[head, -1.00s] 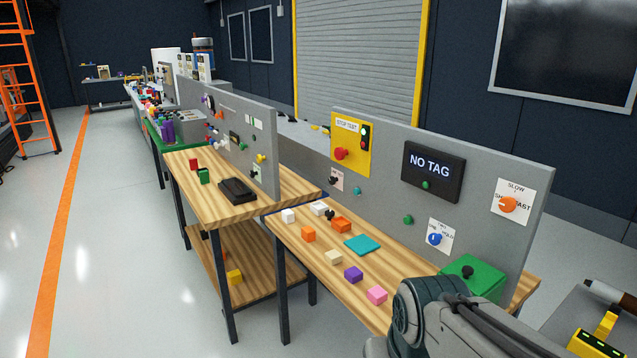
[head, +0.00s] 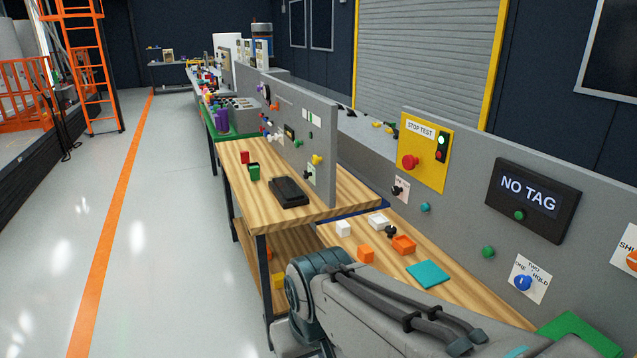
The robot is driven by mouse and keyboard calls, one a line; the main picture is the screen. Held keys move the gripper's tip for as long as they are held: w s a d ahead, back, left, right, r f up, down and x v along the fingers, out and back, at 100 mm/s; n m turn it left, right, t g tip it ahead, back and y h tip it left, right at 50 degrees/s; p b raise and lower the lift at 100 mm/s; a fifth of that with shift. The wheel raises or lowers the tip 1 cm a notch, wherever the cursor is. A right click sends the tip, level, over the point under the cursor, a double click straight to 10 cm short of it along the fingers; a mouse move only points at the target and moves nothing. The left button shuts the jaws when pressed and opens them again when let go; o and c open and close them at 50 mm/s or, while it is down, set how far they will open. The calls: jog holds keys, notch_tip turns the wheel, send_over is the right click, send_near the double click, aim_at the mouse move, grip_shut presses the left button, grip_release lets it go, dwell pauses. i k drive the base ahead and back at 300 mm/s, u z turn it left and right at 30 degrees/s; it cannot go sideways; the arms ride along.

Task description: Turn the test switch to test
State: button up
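The yellow panel (head: 428,172) labelled "STOP TEST" is mounted on the grey board at the right of the head view. Its red knob (head: 410,162) sits below the label; which way it points is too small to tell. A small dark indicator (head: 441,146) beside the knob shows a green light above a red one. My arm crosses the lower middle of the picture, in front of the wooden bench and well below the panel. My gripper is not in view.
The grey board also carries a "NO TAG" display (head: 530,195) and a blue knob (head: 523,282). Loose blocks and a teal plate (head: 428,273) lie on the bench. The floor at left is clear.

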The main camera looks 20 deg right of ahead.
aim_at(395, 190)
jog(key=z, duration=0.35)
jog(key=i, duration=1.15)
jog(key=z, duration=0.8)
